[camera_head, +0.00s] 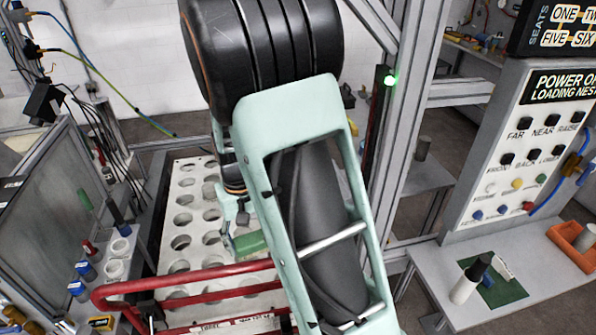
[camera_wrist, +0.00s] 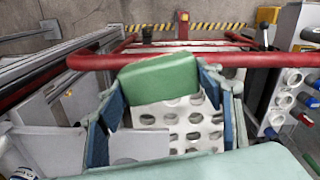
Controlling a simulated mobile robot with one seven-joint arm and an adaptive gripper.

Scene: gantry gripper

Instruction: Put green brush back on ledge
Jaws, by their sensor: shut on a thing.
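The green brush shows as a green block (camera_head: 247,243) low in the middle of the head view, above the white plate with round holes (camera_head: 182,242). In the wrist view the green brush (camera_wrist: 158,76) lies crosswise between the fingertips. My gripper (camera_wrist: 160,88) is shut on it, one blue-edged finger at each end. In the head view my gripper (camera_head: 243,226) is partly hidden behind my arm. The brush's underside and any bristles are hidden. I cannot tell which surface is the ledge.
A red rail (camera_head: 190,285) crosses near the brush; it also spans the wrist view (camera_wrist: 240,60). A grey bench (camera_head: 470,318) at right holds a white bottle (camera_head: 466,282), a dark green mat (camera_head: 502,291) and an orange bin (camera_head: 572,249). A metal post (camera_head: 402,130) stands right of my arm.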

